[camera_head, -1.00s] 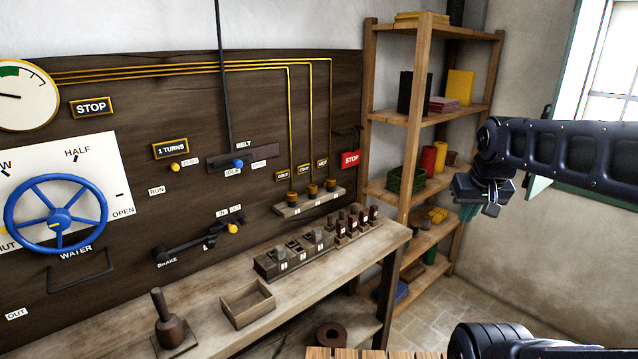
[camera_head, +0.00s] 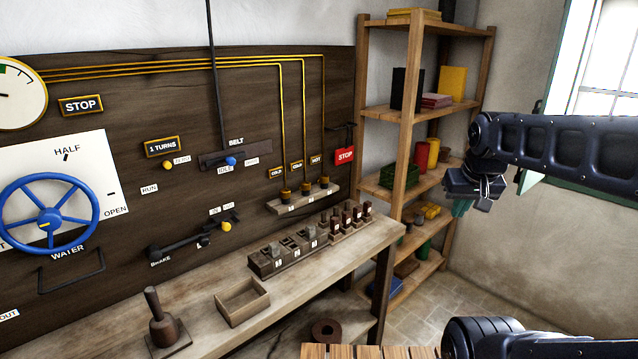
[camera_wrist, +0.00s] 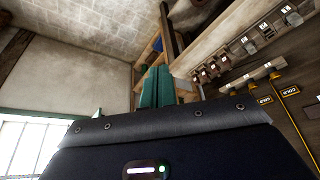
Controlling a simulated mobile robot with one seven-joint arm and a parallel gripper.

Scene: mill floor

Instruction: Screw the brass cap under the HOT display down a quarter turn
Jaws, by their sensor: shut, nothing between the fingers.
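The HOT display (camera_head: 316,160) is the rightmost of three small plates on the dark wall board. Under it the brass cap (camera_head: 324,182) sits upright on a pale ledge (camera_head: 303,200), at the right end of a row of three caps. A brass pipe runs down the board above it. My gripper (camera_head: 461,208) is well to the right of the cap, in front of the shelf, touching nothing. In the wrist view its teal fingers (camera_wrist: 157,88) are together and empty. Brass caps also show at the right of that view; I cannot tell which is the HOT one.
A workbench (camera_head: 200,318) runs below the board with an open wooden box (camera_head: 242,302) and slotted blocks (camera_head: 290,246). A red STOP sign (camera_head: 345,156) hangs right of the caps. A wooden shelf (camera_head: 401,130) stands beyond it. Open air lies between gripper and caps.

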